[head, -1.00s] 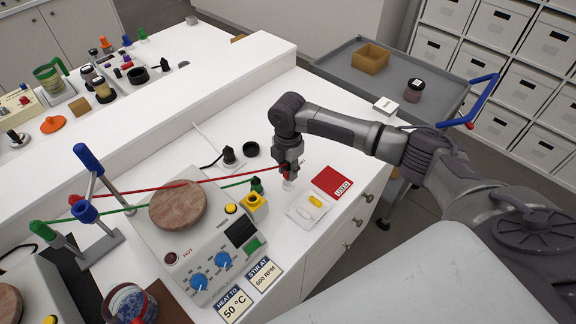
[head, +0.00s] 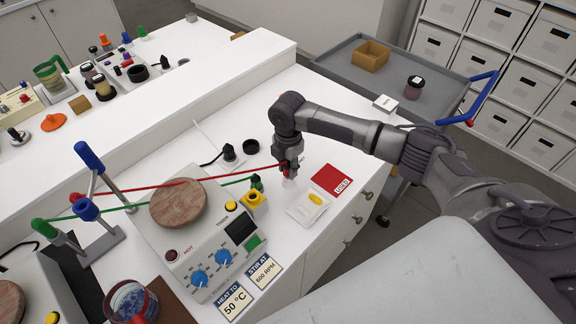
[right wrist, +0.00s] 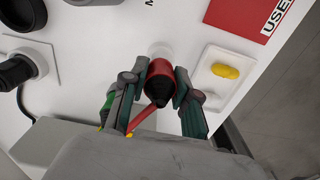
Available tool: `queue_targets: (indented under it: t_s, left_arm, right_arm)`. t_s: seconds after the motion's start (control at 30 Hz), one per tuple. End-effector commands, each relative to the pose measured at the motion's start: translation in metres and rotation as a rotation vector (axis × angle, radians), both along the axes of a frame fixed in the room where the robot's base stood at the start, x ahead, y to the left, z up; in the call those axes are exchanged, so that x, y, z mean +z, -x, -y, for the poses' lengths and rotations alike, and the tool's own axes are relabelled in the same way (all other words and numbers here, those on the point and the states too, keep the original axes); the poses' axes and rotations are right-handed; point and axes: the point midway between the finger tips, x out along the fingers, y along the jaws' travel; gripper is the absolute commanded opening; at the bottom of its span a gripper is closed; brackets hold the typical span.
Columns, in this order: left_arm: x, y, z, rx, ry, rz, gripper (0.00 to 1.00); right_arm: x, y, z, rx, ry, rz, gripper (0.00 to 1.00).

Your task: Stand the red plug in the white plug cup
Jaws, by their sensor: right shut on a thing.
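My right gripper (head: 288,170) is shut on the red plug (right wrist: 158,72). Its fingers (right wrist: 158,82) grip the plug from both sides, with the dark cable end facing the wrist camera. A red cable runs from the plug across the hotplate to the left. The white plug cup (head: 288,183) is just below the gripper in the head view; part of it shows beyond the plug in the right wrist view (right wrist: 160,47). The plug's lower end is hidden, so I cannot tell whether it is inside the cup. My left gripper is not in view.
A white tray with a yellow piece (head: 316,198) and a red "USED" card (head: 333,180) lie right of the cup. A hotplate (head: 195,235), a yellow socket block (head: 254,201) and a green plug (head: 257,183) are left. Black round parts (head: 251,146) stand behind.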

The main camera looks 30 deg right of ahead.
Motion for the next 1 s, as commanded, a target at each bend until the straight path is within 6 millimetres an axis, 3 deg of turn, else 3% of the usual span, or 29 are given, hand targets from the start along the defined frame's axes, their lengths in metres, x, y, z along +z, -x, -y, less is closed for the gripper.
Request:
queue_targets:
  t_s: [1.0]
  left_arm:
    - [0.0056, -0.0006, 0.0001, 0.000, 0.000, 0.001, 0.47]
  right_arm:
    - [-0.0005, 0.0005, -0.0003, 0.000, -0.001, 0.000, 0.00]
